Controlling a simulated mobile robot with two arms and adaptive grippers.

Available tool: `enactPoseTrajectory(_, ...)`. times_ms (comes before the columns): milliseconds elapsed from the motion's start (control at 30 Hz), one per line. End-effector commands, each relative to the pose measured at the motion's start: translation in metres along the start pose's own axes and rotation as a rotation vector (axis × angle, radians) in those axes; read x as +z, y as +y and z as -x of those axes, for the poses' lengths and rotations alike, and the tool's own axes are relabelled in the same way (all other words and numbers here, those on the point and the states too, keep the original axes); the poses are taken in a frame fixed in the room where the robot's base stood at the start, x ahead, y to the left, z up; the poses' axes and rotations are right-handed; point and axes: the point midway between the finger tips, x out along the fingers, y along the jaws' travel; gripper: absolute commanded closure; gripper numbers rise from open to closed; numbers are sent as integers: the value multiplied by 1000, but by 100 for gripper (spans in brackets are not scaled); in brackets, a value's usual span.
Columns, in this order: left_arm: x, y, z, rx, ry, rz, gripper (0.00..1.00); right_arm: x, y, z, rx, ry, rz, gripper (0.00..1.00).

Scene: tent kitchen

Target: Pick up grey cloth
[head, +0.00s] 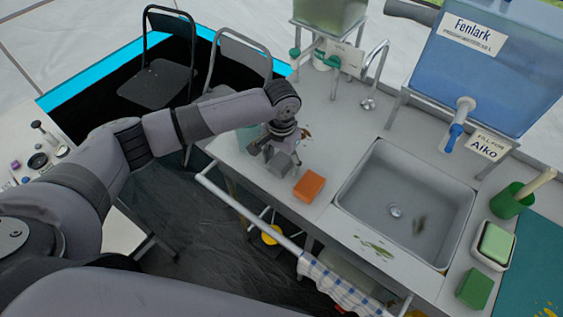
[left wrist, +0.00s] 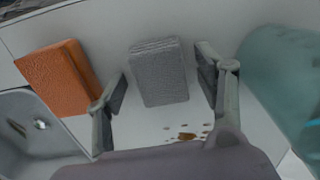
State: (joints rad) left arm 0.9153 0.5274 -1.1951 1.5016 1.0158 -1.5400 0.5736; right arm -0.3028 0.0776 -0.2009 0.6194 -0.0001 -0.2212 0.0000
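The grey cloth (left wrist: 158,72) is a small folded block lying on the pale counter. In the head view the cloth (head: 281,165) is at the counter's left part, partly hidden by my gripper. My left gripper (head: 277,147) points down over it. In the left wrist view the gripper (left wrist: 165,85) is open, with one finger on each side of the cloth and a visible gap at each side. I cannot tell the exact height of the fingertips above the counter. My right gripper is in neither view.
A teal translucent container (left wrist: 285,80) stands close on the other side. Brown spots (left wrist: 187,135) mark the counter. The sink (head: 405,205) is further right.

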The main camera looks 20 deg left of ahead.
Motion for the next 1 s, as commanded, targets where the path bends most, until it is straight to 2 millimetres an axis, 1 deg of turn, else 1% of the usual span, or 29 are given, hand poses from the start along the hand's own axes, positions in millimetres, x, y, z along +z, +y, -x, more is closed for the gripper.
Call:
enactPoseTrajectory(33, 0, 0, 0, 0, 0, 0, 42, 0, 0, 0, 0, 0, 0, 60)
enactPoseTrajectory(67, 0, 0, 0, 0, 0, 0, 44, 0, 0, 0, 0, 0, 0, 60)
enactPoseTrajectory(567, 0, 0, 0, 0, 0, 0, 77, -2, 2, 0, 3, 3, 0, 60)
enactPoseTrajectory(833, 0, 0, 1, 0, 0, 0, 78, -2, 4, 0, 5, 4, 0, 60)
enactPoseTrajectory(1000, -1, 0, 11, 1, 2, 1, 78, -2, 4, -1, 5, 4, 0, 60)
